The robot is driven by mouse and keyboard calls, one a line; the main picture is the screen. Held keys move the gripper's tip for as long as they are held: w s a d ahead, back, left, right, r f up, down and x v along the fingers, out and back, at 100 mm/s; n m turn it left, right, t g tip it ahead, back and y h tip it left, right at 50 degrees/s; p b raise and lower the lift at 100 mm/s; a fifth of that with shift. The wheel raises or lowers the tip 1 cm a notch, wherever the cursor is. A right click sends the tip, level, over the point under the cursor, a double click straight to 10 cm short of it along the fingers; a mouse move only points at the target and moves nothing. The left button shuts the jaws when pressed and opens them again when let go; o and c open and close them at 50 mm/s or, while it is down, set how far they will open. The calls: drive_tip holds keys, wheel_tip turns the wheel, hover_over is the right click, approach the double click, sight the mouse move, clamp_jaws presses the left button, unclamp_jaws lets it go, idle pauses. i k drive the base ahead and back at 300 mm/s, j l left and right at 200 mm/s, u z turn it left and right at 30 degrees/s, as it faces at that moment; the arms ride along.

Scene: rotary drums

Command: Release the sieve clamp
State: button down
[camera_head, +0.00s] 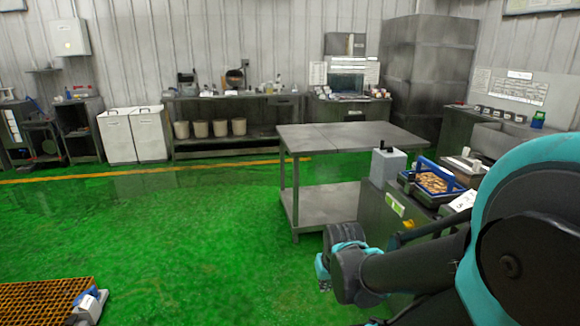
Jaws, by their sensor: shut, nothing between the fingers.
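A bench-height grey machine (382,209) stands right of centre. On its top is a blue-framed tray (460,186) holding brown pieces, with a blue bar raised along its far side. A light grey box (388,165) with a small dark knob stands at the machine's left end. I cannot pick out the sieve clamp for certain at this size. My teal and dark arm fills the lower right and covers the machine's near right part. Its bent joint shows in front of the machine. I cannot make out my gripper's fingers in this view.
A steel table (350,137) with a lower shelf stands left of the machine. A long bench (225,103) and white bins (132,135) line the back wall. An orange grating (40,300) lies at the lower left. The green floor (190,235) between is clear.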

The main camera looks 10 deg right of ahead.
sight(411, 176)
drive_tip(key=i+l+z, duration=0.3)
drive_tip(key=i, duration=0.2)
drive_tip(key=i+l+z, duration=0.3)
drive_tip(key=i, duration=0.25)
drive_tip(key=i+l, duration=0.1)
drive_tip(key=i+z, duration=0.05)
